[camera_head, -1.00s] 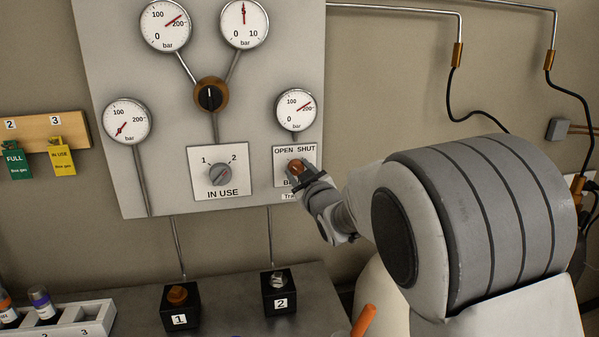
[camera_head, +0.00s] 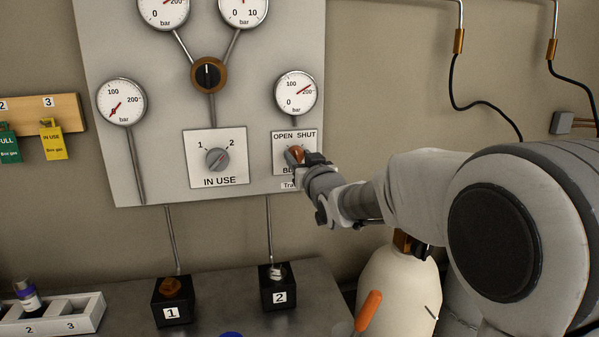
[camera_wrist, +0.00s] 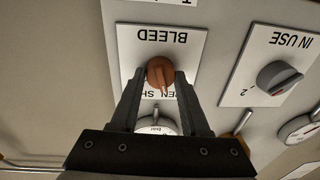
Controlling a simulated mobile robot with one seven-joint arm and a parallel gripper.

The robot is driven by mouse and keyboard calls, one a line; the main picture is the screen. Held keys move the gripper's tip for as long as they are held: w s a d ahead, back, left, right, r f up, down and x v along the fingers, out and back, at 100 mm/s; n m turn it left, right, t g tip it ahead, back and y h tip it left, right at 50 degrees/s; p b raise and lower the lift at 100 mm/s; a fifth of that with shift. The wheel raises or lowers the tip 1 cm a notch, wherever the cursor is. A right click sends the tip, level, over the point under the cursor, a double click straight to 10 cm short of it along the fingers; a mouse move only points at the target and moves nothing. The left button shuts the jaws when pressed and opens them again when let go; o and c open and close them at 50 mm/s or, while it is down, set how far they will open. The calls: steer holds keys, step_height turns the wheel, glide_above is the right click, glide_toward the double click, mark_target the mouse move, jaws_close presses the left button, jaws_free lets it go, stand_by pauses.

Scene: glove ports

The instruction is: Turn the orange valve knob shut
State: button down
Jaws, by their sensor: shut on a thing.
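The orange valve knob (camera_head: 294,154) sits on the white OPEN/SHUT plate (camera_head: 280,166) at the lower right of the grey panel. In the wrist view the knob (camera_wrist: 160,74) is between my gripper's two fingertips, on the plate marked BLEED (camera_wrist: 205,48), which appears upside down. My gripper (camera_head: 302,158) comes from the right and is shut on the knob. In the wrist view the gripper (camera_wrist: 160,80) hides part of the OPEN and SHUT lettering. I cannot tell exactly which word the knob points at.
A grey IN USE selector (camera_head: 217,159) is left of the plate. A gauge (camera_head: 296,92) is just above it. Black blocks 1 (camera_head: 172,302) and 2 (camera_head: 279,289) stand on the bench below. A cream cylinder (camera_head: 398,285) stands below my arm.

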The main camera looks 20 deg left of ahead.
steer(key=m+b, duration=0.1)
steer(key=m, duration=0.1)
steer(key=m+b, duration=0.2)
steer(key=shift+d+f+b, duration=0.1)
steer(key=shift+f+b, duration=0.2)
steer(key=m+b, duration=0.3)
steer(key=shift+m+t, duration=0.4)
steer(key=m+b, duration=0.3)
steer(key=shift+t+h, duration=0.3)
steer(key=shift+h, duration=0.1)
steer(key=shift+r+m+b, duration=0.1)
steer(key=shift+m+b, duration=0.5)
steer(key=shift+m, duration=0.6)
steer(key=shift+r, duration=0.1)
steer(key=shift+c, duration=2)
jaws_free()
